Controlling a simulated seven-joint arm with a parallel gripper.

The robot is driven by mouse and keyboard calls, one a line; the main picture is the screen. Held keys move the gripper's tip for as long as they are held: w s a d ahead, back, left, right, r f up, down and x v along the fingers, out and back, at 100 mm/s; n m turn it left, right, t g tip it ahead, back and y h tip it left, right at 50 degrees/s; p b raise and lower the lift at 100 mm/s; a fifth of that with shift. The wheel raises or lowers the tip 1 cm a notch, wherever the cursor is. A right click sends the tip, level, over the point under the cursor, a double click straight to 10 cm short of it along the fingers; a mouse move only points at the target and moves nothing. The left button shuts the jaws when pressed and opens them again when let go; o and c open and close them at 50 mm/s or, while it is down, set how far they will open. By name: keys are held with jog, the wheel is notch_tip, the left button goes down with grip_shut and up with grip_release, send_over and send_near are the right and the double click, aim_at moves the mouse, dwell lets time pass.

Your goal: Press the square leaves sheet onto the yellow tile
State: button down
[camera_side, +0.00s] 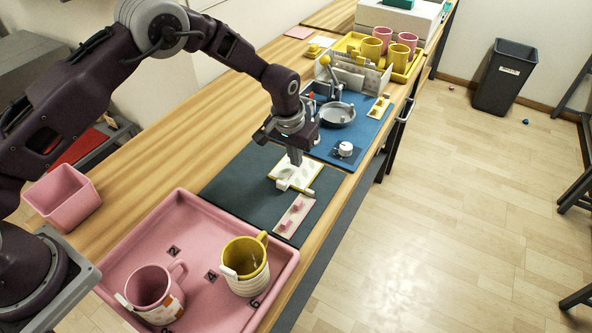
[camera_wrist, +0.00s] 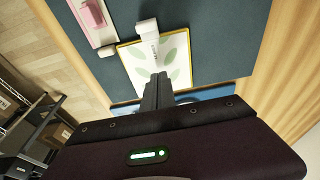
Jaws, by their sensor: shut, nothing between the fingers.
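The square leaves sheet (camera_wrist: 180,48) is white with green leaf shapes. It lies over the yellow tile (camera_wrist: 122,51), whose yellow edge shows around it; in the side view the tile (camera_side: 311,191) rests on the dark mat. A white block (camera_wrist: 147,27) sits at one edge of the sheet, also seen in the side view (camera_side: 284,181). My gripper (camera_side: 295,160) points down over the sheet, shut and empty. In the wrist view its fingertips (camera_wrist: 158,76) overlap the sheet and hide part of it. I cannot tell whether they touch it.
A pale plate with pink pieces (camera_side: 296,214) lies beside the tile. A pink tray (camera_side: 205,273) with a yellow mug (camera_side: 246,265) and a pink mug (camera_side: 155,292) stands at the front. A blue mat (camera_side: 345,133) holds a round grey dish (camera_side: 337,115) and a press-like fixture. The dark mat (camera_side: 237,180) has free room.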

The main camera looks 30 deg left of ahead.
jog(key=shift+f, duration=0.9)
dwell(1.3)
jog(key=shift+r, duration=3.05)
jog(key=s+a+r+t, duration=0.1)
jog(key=s+a+r, duration=0.1)
jog(key=s+r, duration=0.45)
jog(key=s+a+r, duration=0.3)
jog(key=r, duration=0.7)
jog(key=s+a+r+t, duration=0.1)
jog(key=s+a+r, duration=0.1)
jog(key=s+r, duration=0.45)
jog(key=s+a+r, duration=0.1)
jog(key=s+a, duration=0.1)
jog(key=s, duration=0.9)
jog(key=s+a+r+t, duration=0.1)
jog(key=s, duration=1)
jog(key=shift+a+r, duration=0.25)
jog(key=shift+a, duration=0.1)
